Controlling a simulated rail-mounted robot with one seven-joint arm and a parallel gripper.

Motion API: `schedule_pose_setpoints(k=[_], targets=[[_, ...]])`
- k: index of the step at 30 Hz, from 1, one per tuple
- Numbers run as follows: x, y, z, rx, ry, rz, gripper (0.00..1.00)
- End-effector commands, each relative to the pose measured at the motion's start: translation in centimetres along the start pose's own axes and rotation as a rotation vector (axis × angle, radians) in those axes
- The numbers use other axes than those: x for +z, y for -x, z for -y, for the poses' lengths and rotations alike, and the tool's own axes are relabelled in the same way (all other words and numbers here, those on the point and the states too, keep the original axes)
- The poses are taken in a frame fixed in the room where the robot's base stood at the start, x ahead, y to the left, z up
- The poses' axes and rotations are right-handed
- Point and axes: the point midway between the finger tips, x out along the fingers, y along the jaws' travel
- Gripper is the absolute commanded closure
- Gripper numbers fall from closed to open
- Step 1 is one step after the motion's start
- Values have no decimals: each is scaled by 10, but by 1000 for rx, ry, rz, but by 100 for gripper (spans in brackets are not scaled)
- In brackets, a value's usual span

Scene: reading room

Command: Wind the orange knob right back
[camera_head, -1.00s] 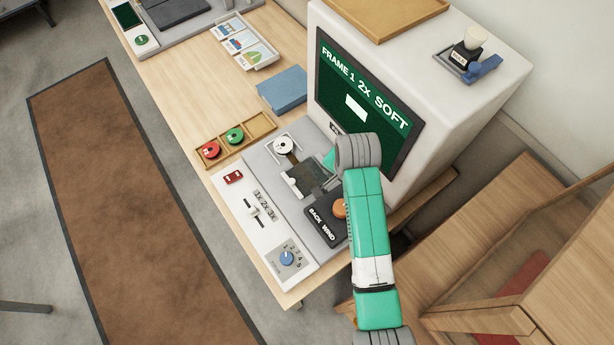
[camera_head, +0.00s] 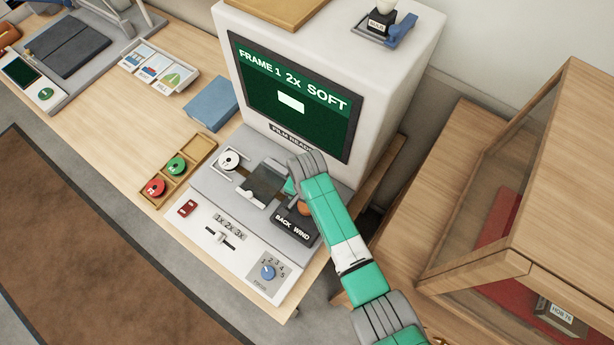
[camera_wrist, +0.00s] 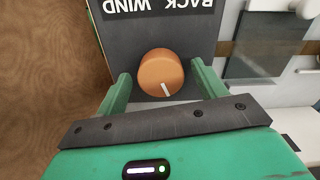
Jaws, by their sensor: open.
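The orange knob (camera_wrist: 160,75) stands on a dark panel of the film reader, beside the BACK and WIND label (camera_wrist: 158,6). A white mark on the knob points down and slightly right in the wrist view. My gripper (camera_wrist: 161,72) is open, with one green finger on each side of the knob and a gap visible at each side. In the head view the knob (camera_head: 304,208) is partly hidden by my arm, and the label (camera_head: 293,228) lies in front of it. The reader's screen (camera_head: 293,98) reads FRAME 1, 2x, SOFT.
The reader's deck holds a white reel (camera_head: 229,160), a dark glass plate (camera_head: 264,181), a zoom slider (camera_head: 220,237), a red switch (camera_head: 187,208) and a blue focus dial (camera_head: 268,272). A wooden tray (camera_head: 198,157) with red and green reels lies left. A wooden cabinet (camera_head: 570,160) stands right.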

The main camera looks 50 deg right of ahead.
Motion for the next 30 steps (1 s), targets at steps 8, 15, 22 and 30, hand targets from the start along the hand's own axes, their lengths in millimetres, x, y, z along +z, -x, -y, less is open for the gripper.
schedule_pose_setpoints(k=[8, 15, 22, 30], targets=[[0, 0, 0, 0, 0, 0, 67], [0, 1, 0, 0, 11, 0, 75], [0, 2, 0, 1, 104, 0, 75], [0, 3, 1, 0, 336, 0, 75]])
